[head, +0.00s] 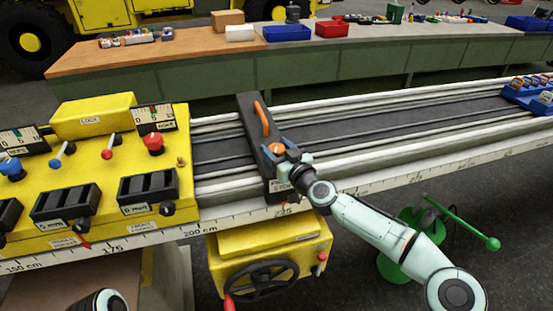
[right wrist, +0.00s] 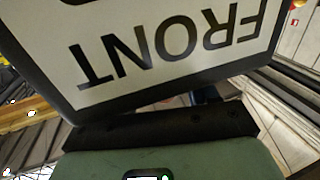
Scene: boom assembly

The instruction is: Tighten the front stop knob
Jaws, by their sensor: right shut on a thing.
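The front stop is a dark block (head: 250,115) across the grey rail bed, with an orange bar handle (head: 262,118) on top. An orange knob (head: 277,148) sits at its near end. My right gripper (head: 283,153) is shut on this knob, and its fingers partly hide it. In the right wrist view a white label reading FRONT (right wrist: 170,50) shows upside down, very close. The fingertips and the knob's grip surface are hidden in that view. My left gripper is out of view.
A yellow machine head (head: 90,165) with levers stands left of the stop. A scale strip (head: 235,219) runs along the bed's near edge. Below are a yellow box with a black handwheel (head: 262,280) and a green stand (head: 410,240). The bed is clear toward the blue tray (head: 530,95).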

